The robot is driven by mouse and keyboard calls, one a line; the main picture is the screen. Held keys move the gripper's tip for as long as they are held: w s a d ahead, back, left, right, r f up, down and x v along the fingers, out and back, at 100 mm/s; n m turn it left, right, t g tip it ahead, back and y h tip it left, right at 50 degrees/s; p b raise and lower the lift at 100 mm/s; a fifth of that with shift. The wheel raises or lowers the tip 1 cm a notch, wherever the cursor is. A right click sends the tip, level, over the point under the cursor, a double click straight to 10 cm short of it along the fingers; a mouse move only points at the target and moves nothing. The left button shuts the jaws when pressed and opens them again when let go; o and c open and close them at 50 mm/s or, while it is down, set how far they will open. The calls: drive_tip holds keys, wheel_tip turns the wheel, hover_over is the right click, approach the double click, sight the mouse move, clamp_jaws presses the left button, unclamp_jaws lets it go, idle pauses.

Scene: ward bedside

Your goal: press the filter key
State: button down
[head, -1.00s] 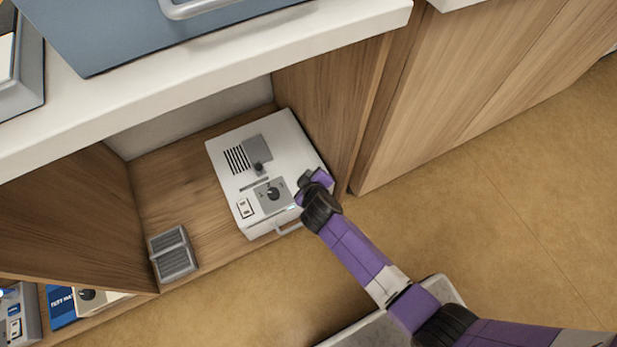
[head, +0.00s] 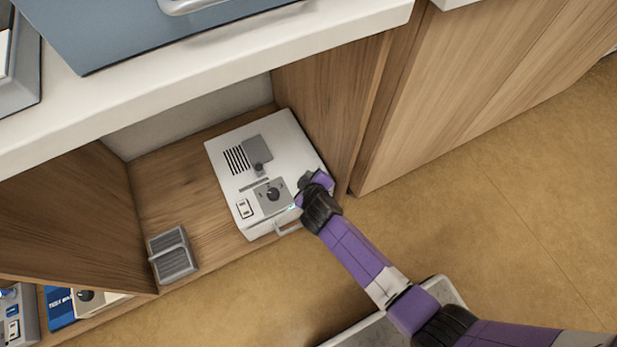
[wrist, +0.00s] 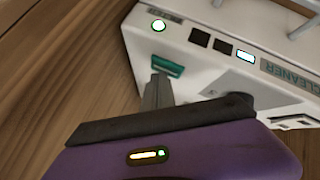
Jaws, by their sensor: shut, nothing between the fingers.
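A white cleaner unit (head: 225,170) sits on the shelf of the open wooden bay; it also shows in the wrist view (wrist: 200,75), with part of a label reading CLEANER. The small print beside the lamp is too blurred to read. My gripper (wrist: 159,80) is shut and empty, its tips at the lower edge of the teal key. I cannot tell whether they touch it. In the head view my purple wrist is at the unit's right front corner and hides part of that side.
On the face are two dark squares and a lit white one (wrist: 245,56). The unit's top has a dial (head: 273,195) and a rocker switch (head: 244,208). A grey ribbed block (head: 172,255) lies left on the shelf. A wooden side panel (head: 325,110) stands close on the right.

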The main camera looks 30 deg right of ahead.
idle(0.4)
drive_tip(key=shift+r+p, duration=0.75)
drive_tip(key=shift+p, duration=0.05)
wheel_tip(320, 180, up, 5)
drive_tip(key=p, duration=0.4)
drive_tip(key=shift+p, duration=0.4)
idle(0.4)
